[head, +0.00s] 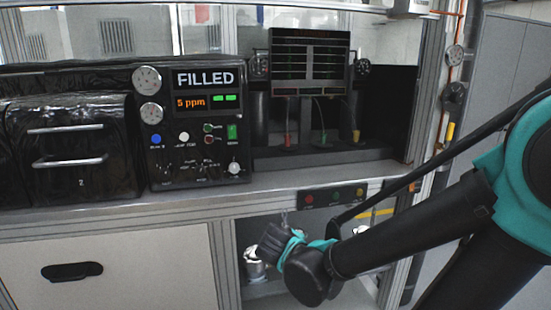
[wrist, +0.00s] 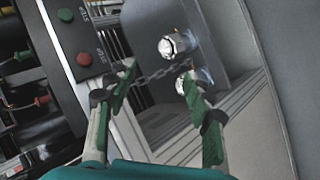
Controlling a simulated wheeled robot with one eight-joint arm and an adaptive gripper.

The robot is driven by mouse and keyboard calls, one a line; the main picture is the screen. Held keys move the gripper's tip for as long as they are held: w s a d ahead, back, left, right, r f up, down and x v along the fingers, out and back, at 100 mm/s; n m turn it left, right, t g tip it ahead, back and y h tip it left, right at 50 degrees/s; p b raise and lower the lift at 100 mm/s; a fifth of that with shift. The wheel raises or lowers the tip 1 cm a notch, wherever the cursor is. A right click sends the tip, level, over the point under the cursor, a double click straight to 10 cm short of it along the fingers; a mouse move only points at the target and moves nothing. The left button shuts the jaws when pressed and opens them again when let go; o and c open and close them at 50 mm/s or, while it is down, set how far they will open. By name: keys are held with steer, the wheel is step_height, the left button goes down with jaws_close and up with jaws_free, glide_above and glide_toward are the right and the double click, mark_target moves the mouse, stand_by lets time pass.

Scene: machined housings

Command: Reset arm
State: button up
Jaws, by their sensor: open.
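My gripper (wrist: 160,84) shows in the wrist view with its two green-padded fingers spread apart. Nothing is between the pads. Behind the gap are a silver round fitting (wrist: 178,45) and a thin chain (wrist: 160,74) on a grey panel. In the head view my arm reaches in from the right, and its end is low in front of the bench, below the button strip (head: 333,197). The fingertips cannot be made out there.
A black control panel (head: 197,125) reading FILLED and 5 ppm stands on the bench (head: 130,212). A black drawer unit (head: 65,147) is at left. A silver part (head: 253,262) sits in the opening under the bench, close to my arm's end. Pipes and gauges (head: 455,54) run at right.

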steer(key=s+d+f+m+g+y, duration=0.1)
steer(key=s+d+f+m+g, duration=0.1)
steer(key=s+d+f+m, duration=0.2)
steer(key=s+d+f+m+g+y, duration=0.2)
steer(key=s+d+f+m+g, duration=0.1)
steer(key=s+d+f+m, duration=0.2)
steer(key=shift+d+f+m+g, duration=0.3)
steer(key=shift+d+m, duration=0.7)
steer(key=shift+d, duration=0.85)
stand_by(1.0)
